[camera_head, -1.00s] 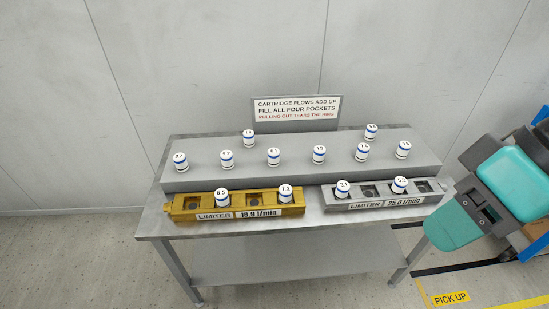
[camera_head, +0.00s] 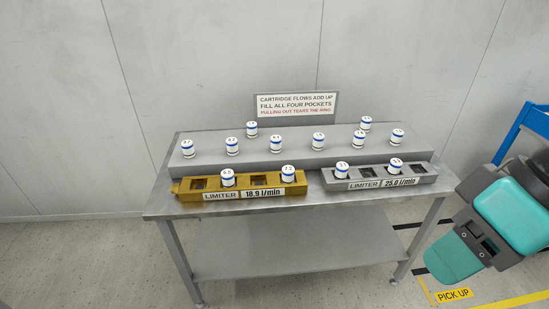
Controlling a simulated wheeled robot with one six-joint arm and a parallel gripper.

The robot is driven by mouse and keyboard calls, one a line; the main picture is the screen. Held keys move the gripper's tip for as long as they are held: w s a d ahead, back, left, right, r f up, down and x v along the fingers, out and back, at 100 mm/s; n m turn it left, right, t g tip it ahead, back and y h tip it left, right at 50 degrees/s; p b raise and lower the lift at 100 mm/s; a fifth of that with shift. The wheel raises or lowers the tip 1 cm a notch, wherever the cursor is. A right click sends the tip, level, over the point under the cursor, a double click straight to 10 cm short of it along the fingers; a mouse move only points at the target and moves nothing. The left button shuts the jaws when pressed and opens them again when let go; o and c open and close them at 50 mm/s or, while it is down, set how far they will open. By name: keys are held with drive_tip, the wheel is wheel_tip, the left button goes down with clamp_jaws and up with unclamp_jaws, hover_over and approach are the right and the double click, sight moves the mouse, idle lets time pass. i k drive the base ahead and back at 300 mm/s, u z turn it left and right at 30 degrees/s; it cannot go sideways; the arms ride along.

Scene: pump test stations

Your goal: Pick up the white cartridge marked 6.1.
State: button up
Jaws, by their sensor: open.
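Several white cartridges with blue bands stand upright on the grey raised shelf (camera_head: 300,152) at the back of the table. The one third from the left in its front row seems to be the cartridge marked 6.1 (camera_head: 276,142), though its label is small and hard to read. It stands free, apart from its neighbours. My arm's teal and grey links show at the right edge, well away from the cartridges. My gripper's fingers are not visible.
A yellow limiter block (camera_head: 250,196) marked 18.9 l/min holds two cartridges and has open pockets. A grey limiter block (camera_head: 385,185) marked 25.0 l/min also holds two. A sign (camera_head: 297,104) stands behind the shelf. A blue frame (camera_head: 526,125) is at the right.

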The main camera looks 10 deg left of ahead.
sight(276, 140)
drive_tip(key=u, duration=1.4)
drive_tip(key=i, duration=1.85)
drive_tip(key=z, duration=0.45)
